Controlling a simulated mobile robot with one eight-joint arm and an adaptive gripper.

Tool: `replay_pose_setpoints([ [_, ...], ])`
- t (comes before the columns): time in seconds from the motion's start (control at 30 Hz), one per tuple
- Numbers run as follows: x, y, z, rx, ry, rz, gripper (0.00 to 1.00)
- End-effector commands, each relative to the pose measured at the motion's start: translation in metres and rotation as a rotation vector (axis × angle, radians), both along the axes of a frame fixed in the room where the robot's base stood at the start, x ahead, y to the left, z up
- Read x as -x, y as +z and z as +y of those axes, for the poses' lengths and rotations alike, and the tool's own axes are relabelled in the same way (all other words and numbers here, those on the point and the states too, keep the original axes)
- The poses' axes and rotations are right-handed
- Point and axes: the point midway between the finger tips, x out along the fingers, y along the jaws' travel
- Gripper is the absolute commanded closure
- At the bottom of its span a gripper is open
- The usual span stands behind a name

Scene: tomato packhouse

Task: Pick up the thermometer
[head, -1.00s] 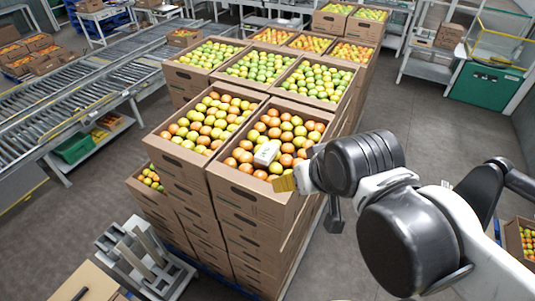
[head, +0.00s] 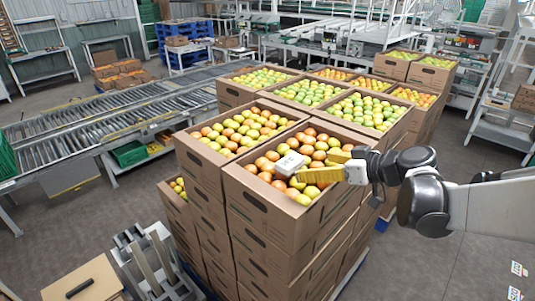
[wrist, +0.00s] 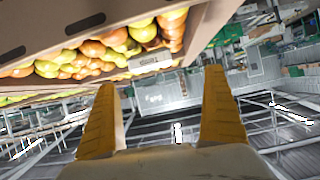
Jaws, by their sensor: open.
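The thermometer, a small pale box-shaped device (head: 290,163), lies on the tomatoes in the front right carton (head: 272,208). In the wrist view the thermometer (wrist: 148,62) shows at the carton's edge, above and between the fingertips in the picture. My gripper (head: 313,165) has yellow fingers and is open, just right of the thermometer in the head view. In the wrist view my gripper (wrist: 160,82) has its fingers wide apart with nothing held between them. I cannot tell whether a finger touches the tomatoes.
Another carton of tomatoes (head: 203,157) stands to the left, with more stacked cartons behind. A roller conveyor (head: 90,125) runs at the left. A grey rack-like object (head: 150,265) and a wooden-topped table (head: 80,280) are at the front left. Grey floor is open at the right.

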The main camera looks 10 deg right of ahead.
Motion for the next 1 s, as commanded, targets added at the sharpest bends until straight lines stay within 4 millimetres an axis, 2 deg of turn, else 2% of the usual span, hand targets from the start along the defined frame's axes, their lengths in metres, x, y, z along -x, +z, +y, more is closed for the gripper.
replay_pose_setpoints([
  [0.03,-0.007,-0.010,-0.010,-0.004,0.005,-0.040,0.00],
  [0.17,-0.017,-0.012,-0.018,-0.004,0.020,-0.107,0.00],
  [0.43,-0.050,-0.024,0.005,-0.003,0.026,-0.117,0.00],
  [0.73,-0.066,-0.032,0.020,-0.002,0.025,-0.115,0.00],
  [1.0,-0.095,-0.044,0.044,-0.003,0.025,-0.115,0.00],
])
